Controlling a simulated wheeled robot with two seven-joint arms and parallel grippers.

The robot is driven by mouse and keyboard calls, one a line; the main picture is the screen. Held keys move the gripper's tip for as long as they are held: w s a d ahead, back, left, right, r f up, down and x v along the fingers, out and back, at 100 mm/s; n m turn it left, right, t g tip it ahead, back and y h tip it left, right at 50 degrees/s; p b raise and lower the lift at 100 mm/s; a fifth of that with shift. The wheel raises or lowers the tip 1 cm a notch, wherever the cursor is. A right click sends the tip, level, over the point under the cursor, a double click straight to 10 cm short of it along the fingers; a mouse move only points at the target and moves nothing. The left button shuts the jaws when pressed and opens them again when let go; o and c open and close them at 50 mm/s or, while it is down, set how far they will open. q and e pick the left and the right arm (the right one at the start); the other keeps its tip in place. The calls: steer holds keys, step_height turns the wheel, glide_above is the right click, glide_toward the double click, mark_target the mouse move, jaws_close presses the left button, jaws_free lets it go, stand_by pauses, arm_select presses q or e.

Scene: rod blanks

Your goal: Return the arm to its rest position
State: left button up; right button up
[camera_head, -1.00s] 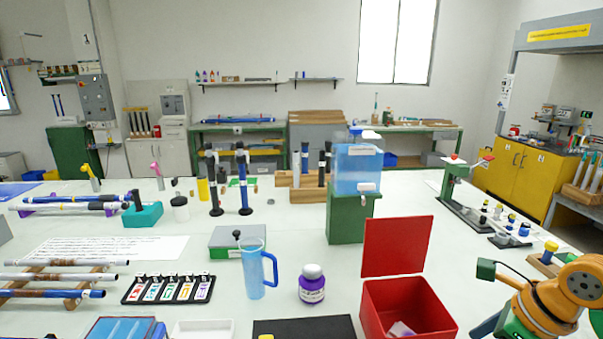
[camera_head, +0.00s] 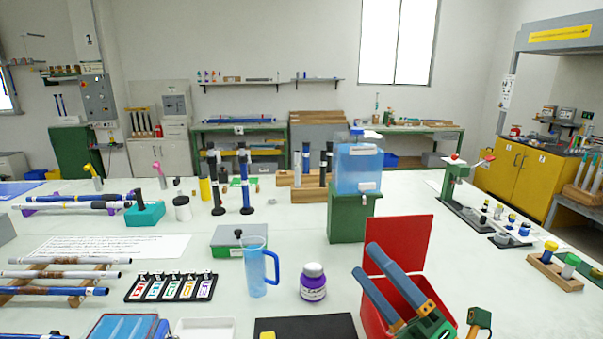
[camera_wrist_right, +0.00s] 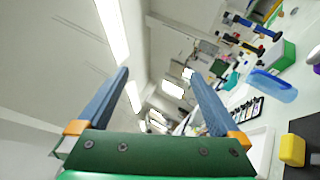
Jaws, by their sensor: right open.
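My right gripper (camera_head: 366,260) is at the lower right of the head view, in front of the red box (camera_head: 385,232). Its two blue-grey fingers stand apart with nothing between them, pointing up and to the left. In the right wrist view the gripper (camera_wrist_right: 158,76) is also open and empty, with walls and ceiling lights beyond the fingers. The gripper hides part of the red box's opening. My left gripper is not in view.
A green stand with a blue tank (camera_head: 358,168) is behind the red box. A rack with colored plugs (camera_head: 553,268) is to the right. A black mat (camera_head: 305,328) lies in front.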

steer(key=s+d+f+m+g+h, duration=0.2)
steer(key=d+f+m+h, duration=0.3)
steer(key=f+m+h, duration=0.45)
steer(key=s+d+f+m+g+h, duration=0.1)
steer(key=d+f+m+g+h, duration=0.1)
steer(key=d+f+m+h, duration=0.7)
steer(key=s+a+f+m+g+y, duration=0.2)
steer(key=s+a+f+m+g, duration=0.25)
steer(key=s+f, duration=0.35)
steer(key=s+a+f+m+g+y, duration=0.35)
steer(key=s+f+g, duration=0.25)
steer(key=s, duration=0.4)
step_height(320, 180, down, 17)
steer(key=s+g, duration=0.2)
steer(key=s+d+f, duration=0.2)
steer(key=s+f, duration=0.8)
steer(key=s, duration=0.2)
steer(key=shift+s+f+n+g+h, duration=0.25)
steer(key=shift+s+n+g+h, duration=0.1)
steer(key=shift+g+h, duration=0.1)
steer(key=shift+d, duration=0.1)
